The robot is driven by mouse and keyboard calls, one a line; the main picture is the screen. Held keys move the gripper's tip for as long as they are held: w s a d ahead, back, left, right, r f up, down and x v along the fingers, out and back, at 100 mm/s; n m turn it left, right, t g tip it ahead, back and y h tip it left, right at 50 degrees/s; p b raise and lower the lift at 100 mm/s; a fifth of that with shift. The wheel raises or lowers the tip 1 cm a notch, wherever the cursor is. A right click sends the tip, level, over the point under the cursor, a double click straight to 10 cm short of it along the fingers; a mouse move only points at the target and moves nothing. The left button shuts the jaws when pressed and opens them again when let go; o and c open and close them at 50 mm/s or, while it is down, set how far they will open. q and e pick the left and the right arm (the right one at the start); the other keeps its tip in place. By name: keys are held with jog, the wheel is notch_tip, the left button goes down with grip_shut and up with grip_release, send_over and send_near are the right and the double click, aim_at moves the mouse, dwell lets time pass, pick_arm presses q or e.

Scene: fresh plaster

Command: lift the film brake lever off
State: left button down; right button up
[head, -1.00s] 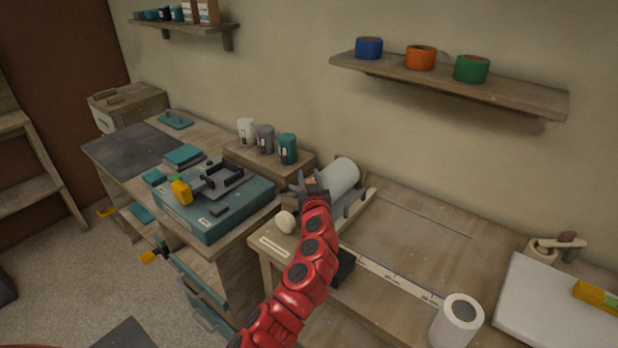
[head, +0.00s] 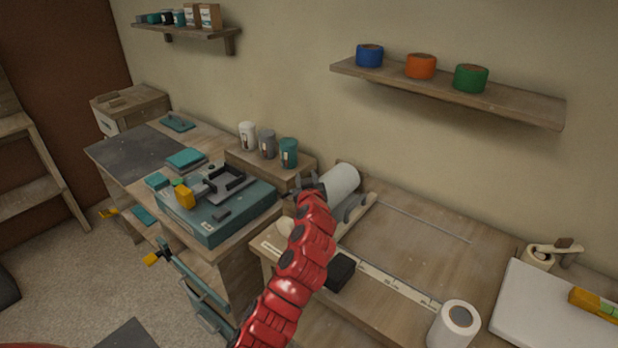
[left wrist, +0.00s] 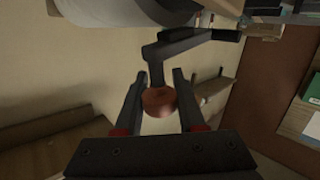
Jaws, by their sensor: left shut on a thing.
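The film brake lever (left wrist: 178,42) shows in the left wrist view as a dark bent arm with a reddish-brown knob (left wrist: 158,101) at its end. My left gripper (left wrist: 160,76) has its two dark fingers on either side of the knob and is shut on the lever. In the head view my left gripper (head: 308,184) is at the left end of the pale film roll (head: 342,180), and it hides most of the lever. The roll also shows at the top of the left wrist view (left wrist: 125,10). Whether the lever is still seated cannot be told. My right gripper is not in view.
The roll lies in a wooden holder at the back of the bench (head: 410,235). A black block (head: 340,271) and a white roll (head: 455,325) are near the front. A teal case (head: 215,222) stands to the left. A shelf (head: 450,92) with tapes hangs above.

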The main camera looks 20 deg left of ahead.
pick_arm(q)
jog(key=shift+w+a+r+n+g+h, duration=0.2)
jog(key=shift+a+r+n+g+h, duration=0.2)
jog(key=shift+a+r+n+h, duration=0.15)
jog(key=shift+w+a+r+n+g+h, duration=0.1)
jog(key=shift+w+a+n+g+h, duration=0.1)
jog(key=shift+a+n+g+h, duration=0.3)
jog(key=shift+w+a+n+g+h+b, duration=0.3)
jog(key=shift+a+n+g+h+b, duration=0.4)
jog(key=shift+h+b, duration=0.25)
jog(key=shift+w+a+n+g+h+b, duration=0.25)
jog(key=shift+a+n+g+h+b, duration=0.35)
jog(key=shift+a+h+b, duration=0.25)
jog(key=shift+r, duration=0.1)
jog(key=c, duration=0.5)
grip_release()
